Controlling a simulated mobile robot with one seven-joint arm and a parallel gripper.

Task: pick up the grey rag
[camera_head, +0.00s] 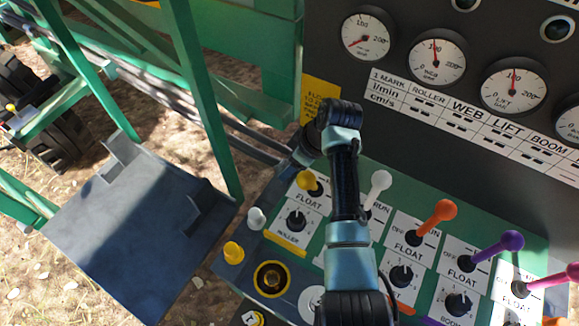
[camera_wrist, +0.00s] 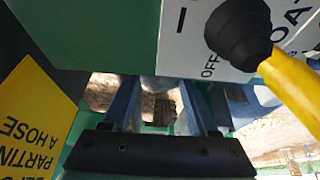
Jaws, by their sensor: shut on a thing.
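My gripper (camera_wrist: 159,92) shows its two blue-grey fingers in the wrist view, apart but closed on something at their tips. A small grey patch (camera_wrist: 160,86) between the fingertips looks like the grey rag, mostly hidden by the fingers and the panel edge. In the head view my gripper (camera_head: 304,152) is partly hidden behind my wrist, at the back left edge of the lever panel. I cannot make out the rag in the head view.
A yellow-knobbed lever (camera_head: 307,180) stands close beside my gripper, and its yellow handle (camera_wrist: 292,88) looms at right in the wrist view. White (camera_head: 380,181), orange (camera_head: 445,210) and purple levers stand right. A flat metal platform (camera_head: 130,235) lies left, above straw ground.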

